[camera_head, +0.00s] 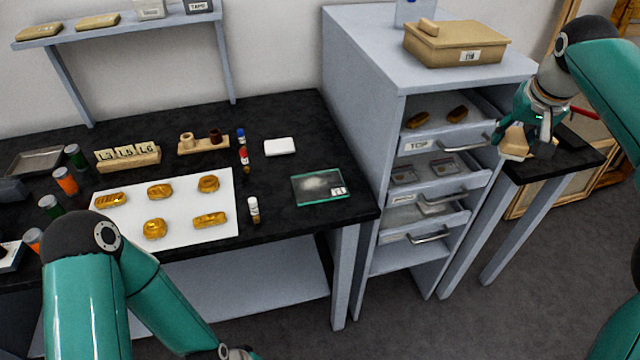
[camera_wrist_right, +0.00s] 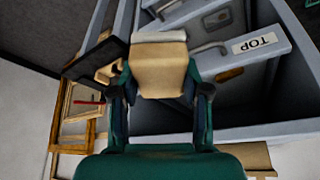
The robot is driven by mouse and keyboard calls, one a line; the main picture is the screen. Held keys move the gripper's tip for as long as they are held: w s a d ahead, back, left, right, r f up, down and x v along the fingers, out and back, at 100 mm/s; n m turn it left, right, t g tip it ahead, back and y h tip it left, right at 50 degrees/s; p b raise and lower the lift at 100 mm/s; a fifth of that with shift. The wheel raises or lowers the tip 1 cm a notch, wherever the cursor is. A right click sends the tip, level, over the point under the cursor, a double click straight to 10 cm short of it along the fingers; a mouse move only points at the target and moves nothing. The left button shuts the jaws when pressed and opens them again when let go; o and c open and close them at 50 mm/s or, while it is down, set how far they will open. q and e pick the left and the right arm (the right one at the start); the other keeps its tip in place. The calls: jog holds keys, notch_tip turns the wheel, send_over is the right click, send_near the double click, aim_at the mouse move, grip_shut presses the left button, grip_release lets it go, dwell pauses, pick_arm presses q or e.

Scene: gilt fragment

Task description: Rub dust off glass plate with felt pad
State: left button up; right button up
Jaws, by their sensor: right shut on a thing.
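The glass plate (camera_head: 312,198) lies flat near the right front corner of the black bench, with a pale dust patch (camera_head: 318,183) on it and a small label at its right. My right gripper (camera_head: 527,130) is shut on the felt pad (camera_head: 514,143), a tan block with a whitish face. In the right wrist view the block (camera_wrist_right: 160,68) sits between the two fingers, its pale felt side (camera_wrist_right: 158,37) facing away from the palm. It is held in the air right of the drawer cabinet, well apart from the plate. My left arm enters at the lower left; its fingers are out of frame.
The grey cabinet (camera_head: 358,90) with open drawers stands between the plate and my right gripper. A small dark side table (camera_head: 570,155) is beyond it.

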jog(key=shift+d+r, duration=0.45)
jog(key=shift+r, duration=0.15)
pick_arm(q)
jog(key=shift+c, duration=0.2)
